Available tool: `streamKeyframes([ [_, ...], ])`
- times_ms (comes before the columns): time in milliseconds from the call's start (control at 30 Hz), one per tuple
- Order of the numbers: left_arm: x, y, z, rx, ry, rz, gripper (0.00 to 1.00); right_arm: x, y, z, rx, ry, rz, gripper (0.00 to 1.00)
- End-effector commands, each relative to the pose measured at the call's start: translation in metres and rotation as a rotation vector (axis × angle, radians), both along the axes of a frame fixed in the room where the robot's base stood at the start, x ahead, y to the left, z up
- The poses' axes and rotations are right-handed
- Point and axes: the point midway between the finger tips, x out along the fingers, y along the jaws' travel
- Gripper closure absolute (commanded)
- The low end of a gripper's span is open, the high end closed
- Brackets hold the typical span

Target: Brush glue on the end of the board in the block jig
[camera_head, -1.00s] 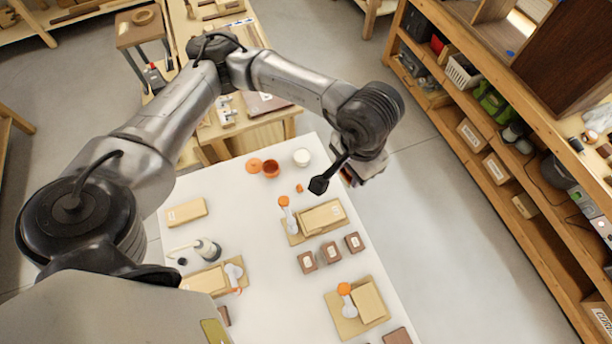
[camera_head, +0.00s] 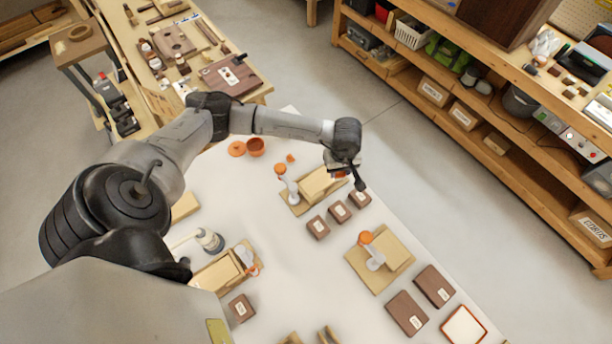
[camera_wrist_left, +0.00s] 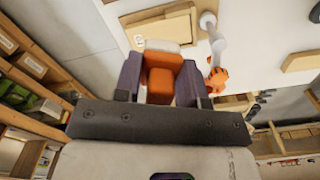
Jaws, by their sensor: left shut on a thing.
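My left gripper (camera_head: 340,172) is over the far jig on the white table. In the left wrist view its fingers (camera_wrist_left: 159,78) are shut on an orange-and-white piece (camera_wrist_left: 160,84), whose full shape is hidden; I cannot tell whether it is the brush. The far jig has a tan base (camera_head: 297,204), a pale board (camera_head: 316,185) and a clamp with an orange handle (camera_head: 280,170). The board (camera_wrist_left: 164,30) and clamp (camera_wrist_left: 209,32) also show beyond the fingers in the wrist view. An open orange pot (camera_head: 256,146) stands behind. My right gripper is out of view.
Two more clamp jigs stand on the table, one nearer right (camera_head: 380,262) and one nearer left (camera_head: 225,270). Several small brown blocks (camera_head: 339,212) lie in front of the far jig. Larger brown blocks (camera_head: 407,313) and a red-rimmed tray (camera_head: 464,326) are at right.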

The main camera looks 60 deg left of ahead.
Motion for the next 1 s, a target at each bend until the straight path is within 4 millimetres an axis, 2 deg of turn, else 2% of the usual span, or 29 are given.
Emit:
streamKeyframes([
  [33,-0.007,0.017,-0.031,0.003,0.007,0.069,0.82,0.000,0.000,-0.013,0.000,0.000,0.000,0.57],
  [100,-0.015,0.036,-0.056,0.003,0.006,0.152,0.82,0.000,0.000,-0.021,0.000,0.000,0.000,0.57],
  [300,-0.035,0.080,-0.107,0.001,0.002,0.326,0.82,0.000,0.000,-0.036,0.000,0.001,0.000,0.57],
  [433,-0.045,0.098,-0.126,0.001,0.001,0.390,0.82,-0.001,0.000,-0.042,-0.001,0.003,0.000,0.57],
  [600,-0.052,0.109,-0.137,-0.001,-0.001,0.430,0.82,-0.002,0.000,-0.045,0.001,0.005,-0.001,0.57],
  [1000,-0.053,0.109,-0.159,-0.003,-0.002,0.434,0.82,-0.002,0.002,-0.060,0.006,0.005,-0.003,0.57],
])
